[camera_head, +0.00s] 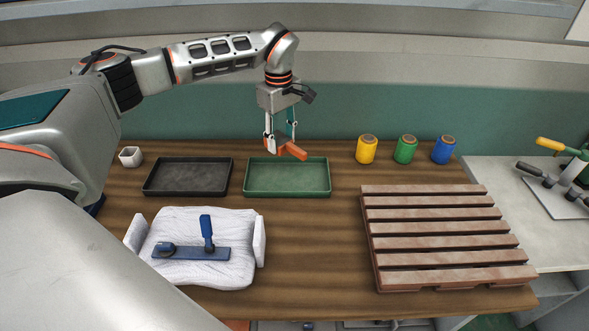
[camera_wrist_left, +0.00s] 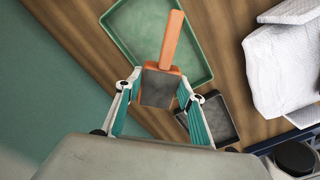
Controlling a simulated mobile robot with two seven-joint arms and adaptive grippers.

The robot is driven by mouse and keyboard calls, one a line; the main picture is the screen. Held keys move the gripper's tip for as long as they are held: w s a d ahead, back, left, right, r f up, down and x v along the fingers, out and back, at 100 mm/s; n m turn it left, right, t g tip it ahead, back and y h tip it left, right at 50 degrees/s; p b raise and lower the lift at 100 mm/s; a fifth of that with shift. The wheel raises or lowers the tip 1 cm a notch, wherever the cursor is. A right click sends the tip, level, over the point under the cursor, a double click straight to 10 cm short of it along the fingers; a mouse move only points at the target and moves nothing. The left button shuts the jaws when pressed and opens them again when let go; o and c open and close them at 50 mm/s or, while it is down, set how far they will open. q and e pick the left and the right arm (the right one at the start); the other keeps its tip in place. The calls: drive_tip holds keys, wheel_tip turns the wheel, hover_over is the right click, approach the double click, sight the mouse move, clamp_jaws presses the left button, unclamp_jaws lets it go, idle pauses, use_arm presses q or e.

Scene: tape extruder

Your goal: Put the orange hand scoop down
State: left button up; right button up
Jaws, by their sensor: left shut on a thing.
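The orange hand scoop (camera_head: 291,151) is held by my left gripper (camera_head: 281,143) above the far part of the green tray in the head view. In the left wrist view the scoop's orange handle (camera_wrist_left: 172,38) points away over the green tray (camera_wrist_left: 134,45), and its dark-faced block end (camera_wrist_left: 160,88) sits between the two fingers of my left gripper (camera_wrist_left: 158,92). The gripper is shut on the scoop. I cannot tell how high the scoop is above the tray. The green tray (camera_head: 288,191) looks empty. My right gripper is not in view.
A black tray (camera_head: 187,190) lies left of the green one, with a small white cup (camera_head: 130,157) beyond it. Yellow (camera_head: 367,150), green (camera_head: 405,150) and blue (camera_head: 444,150) spools stand at the right. A wooden pallet (camera_head: 440,228) and a white padded rest (camera_head: 240,262) with a blue tool lie nearer.

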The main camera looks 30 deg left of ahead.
use_arm(q)
wheel_tip(320, 180, down, 6)
drive_tip(key=shift+s+r, duration=0.1)
drive_tip(key=shift+r, duration=0.1)
drive_tip(key=shift+f+b, duration=0.35)
drive_tip(key=shift+f, duration=0.55)
wheel_tip(320, 180, down, 3)
drive_tip(key=shift+r, duration=0.15)
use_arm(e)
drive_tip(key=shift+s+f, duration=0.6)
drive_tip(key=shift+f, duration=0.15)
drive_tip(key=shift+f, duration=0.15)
use_arm(q)
drive_tip(key=o, duration=1.1)
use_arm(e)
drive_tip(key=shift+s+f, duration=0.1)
